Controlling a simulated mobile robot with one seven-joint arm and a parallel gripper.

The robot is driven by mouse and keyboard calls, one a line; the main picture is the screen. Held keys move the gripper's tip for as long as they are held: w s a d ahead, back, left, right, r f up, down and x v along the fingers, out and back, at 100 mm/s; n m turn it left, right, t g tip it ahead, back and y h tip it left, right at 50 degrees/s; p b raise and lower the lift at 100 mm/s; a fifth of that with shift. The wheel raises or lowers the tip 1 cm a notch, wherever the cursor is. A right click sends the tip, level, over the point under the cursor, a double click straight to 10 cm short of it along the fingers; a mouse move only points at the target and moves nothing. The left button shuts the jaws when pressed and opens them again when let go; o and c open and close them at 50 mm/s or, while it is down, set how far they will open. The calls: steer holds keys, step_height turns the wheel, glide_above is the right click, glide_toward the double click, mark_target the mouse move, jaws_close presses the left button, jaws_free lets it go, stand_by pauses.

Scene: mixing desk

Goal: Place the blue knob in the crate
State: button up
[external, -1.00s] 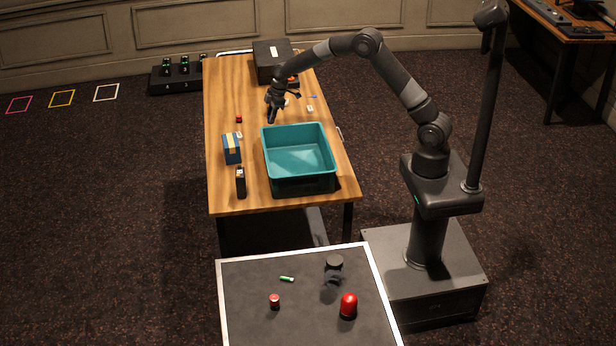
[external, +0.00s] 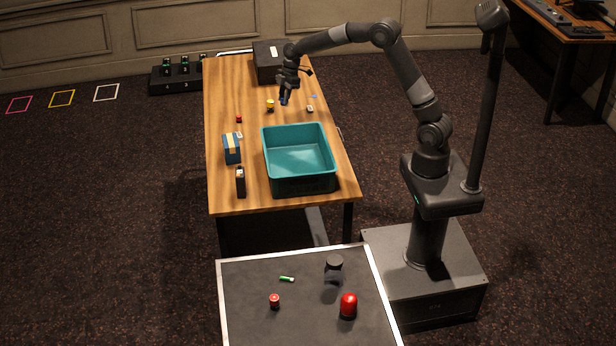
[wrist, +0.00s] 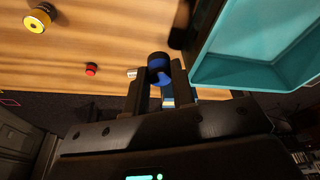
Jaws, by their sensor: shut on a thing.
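My gripper (external: 284,101) is shut on the blue knob (wrist: 158,68), which shows dark and blue between the fingertips in the wrist view. In the external view the gripper points down over the far part of the wooden table, behind the crate, and the knob is hard to make out there. The teal crate (external: 299,187) stands on the near right part of the table, its inside looking empty. In the wrist view part of the crate (wrist: 240,70) fills the upper right. The knob is outside the crate.
A yellow knob (external: 270,105) and a small red knob (external: 239,119) sit left of my gripper. A small pale item (external: 310,108) lies right of it. A blue box (external: 232,149) and a black item (external: 241,182) stand left of the crate. A dark box (external: 271,62) is at the back.

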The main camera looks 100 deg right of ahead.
steer(key=s+a+n+g+y, duration=0.1)
steer(key=a+n+g+y, duration=0.1)
steer(key=a+n, duration=1.05)
steer(key=m, duration=0.3)
glide_above(293, 157)
steer(key=f, duration=1)
steer(key=shift+s+d+f, duration=0.25)
steer(key=shift+d+f, duration=0.1)
steer(key=shift+f, duration=2.35)
steer(key=shift+f, duration=0.1)
steer(key=o, duration=1)
steer(key=shift+c, duration=0.2)
